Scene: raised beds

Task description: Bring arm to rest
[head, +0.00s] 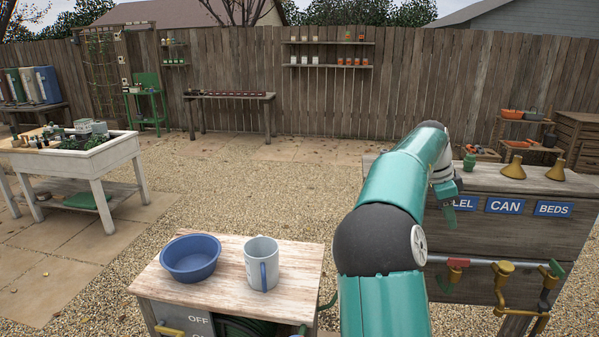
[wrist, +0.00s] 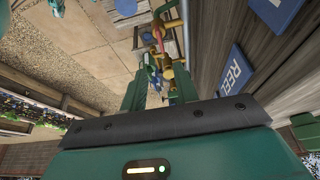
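My teal arm extends from the bottom of the head view toward the grey wooden cabinet (head: 520,225) at the right, then bends down. My gripper (head: 449,212) hangs in front of the cabinet's left part, over the edge of a blue label, and is partly hidden behind my arm. In the wrist view, my gripper (wrist: 158,84) shows two green fingers standing apart. Nothing is visibly held between them. Brass taps (wrist: 170,70) show beyond the fingertips.
A small wooden-topped cart (head: 225,285) holds a blue bowl (head: 190,258) and a grey mug (head: 261,264). Brass fittings (head: 504,285) stick out from the cabinet front. Two brass funnels (head: 513,168) stand on its top. A white planter table (head: 75,160) is at the left. Open gravel (head: 260,190) lies between.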

